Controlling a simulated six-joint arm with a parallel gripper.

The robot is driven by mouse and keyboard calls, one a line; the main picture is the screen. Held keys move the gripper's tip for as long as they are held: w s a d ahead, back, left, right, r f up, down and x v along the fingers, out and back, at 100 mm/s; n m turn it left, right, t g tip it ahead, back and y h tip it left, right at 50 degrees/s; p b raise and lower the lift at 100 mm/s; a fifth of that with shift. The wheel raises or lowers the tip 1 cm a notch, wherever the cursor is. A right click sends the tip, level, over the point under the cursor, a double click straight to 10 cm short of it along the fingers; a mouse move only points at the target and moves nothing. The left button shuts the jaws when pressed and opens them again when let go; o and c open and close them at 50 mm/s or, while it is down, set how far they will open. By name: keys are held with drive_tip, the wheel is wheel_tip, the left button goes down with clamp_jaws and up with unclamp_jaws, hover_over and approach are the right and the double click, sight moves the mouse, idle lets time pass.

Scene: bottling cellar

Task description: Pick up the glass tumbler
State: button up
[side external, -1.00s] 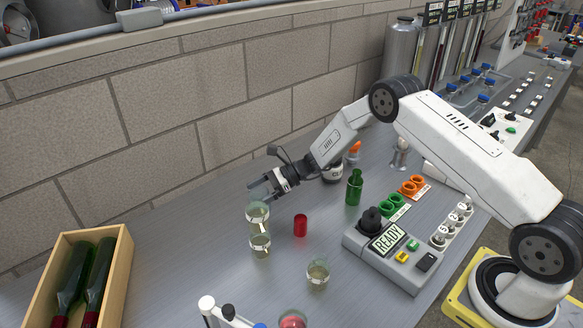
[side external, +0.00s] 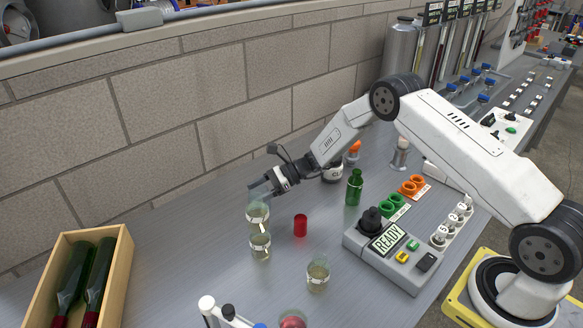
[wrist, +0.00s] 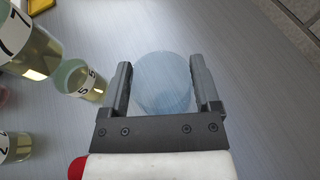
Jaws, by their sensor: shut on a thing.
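The glass tumbler (wrist: 164,84) is clear and faintly bluish, and it sits between the two dark fingers of my gripper (wrist: 164,90) in the wrist view. The fingers are shut on it from both sides. In the side view my gripper (side external: 270,187) is at the far side of the table near the wall, with the tumbler (side external: 260,190) faint at its fingertips. I cannot tell whether its base touches the table.
Labelled glasses with pale liquid stand close by (side external: 260,246), one nearly below the gripper (side external: 257,216) and another nearer the front (side external: 318,276). A red cup (side external: 300,226), a green bottle (side external: 354,188) and a wooden crate of bottles (side external: 122,262) are around.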

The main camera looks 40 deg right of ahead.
drive_tip(key=shift+r, duration=0.65)
drive_tip(key=s+d+r, duration=0.1)
drive_tip(key=s+r, duration=1)
drive_tip(key=s, duration=0.3)
drive_tip(key=shift+r, duration=0.2)
